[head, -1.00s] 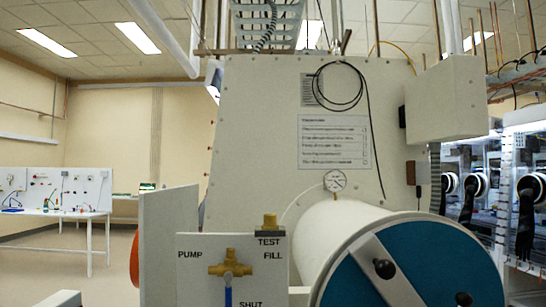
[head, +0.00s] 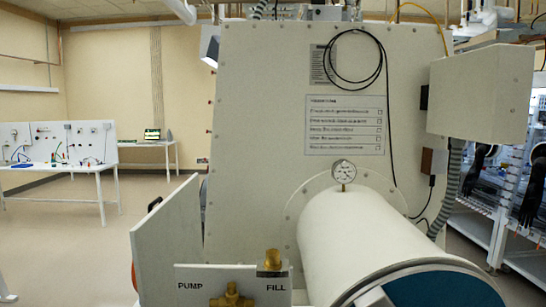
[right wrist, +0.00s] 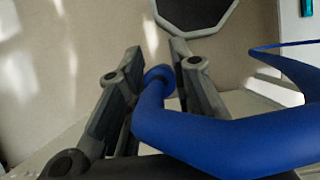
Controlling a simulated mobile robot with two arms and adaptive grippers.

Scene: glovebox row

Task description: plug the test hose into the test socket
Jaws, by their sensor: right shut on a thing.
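The test hose (right wrist: 215,137) is thick and blue in the right wrist view. It bends and runs between the fingers of my right gripper (right wrist: 157,52), which are closed around it near its collar. The hose's far end points toward the top of that view, and I cannot make out its tip. A brass fitting (head: 272,258), which looks like the test socket, stands upright on the top edge of the white valve panel (head: 205,275) in the head view. No hose is seen at it. Neither gripper is in the head view.
A brass valve (head: 231,297) sits low on the panel. A white cylindrical chamber (head: 355,240) lies right of it, with a pressure gauge (head: 343,172) behind. A white side plate (head: 168,235) stands left.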

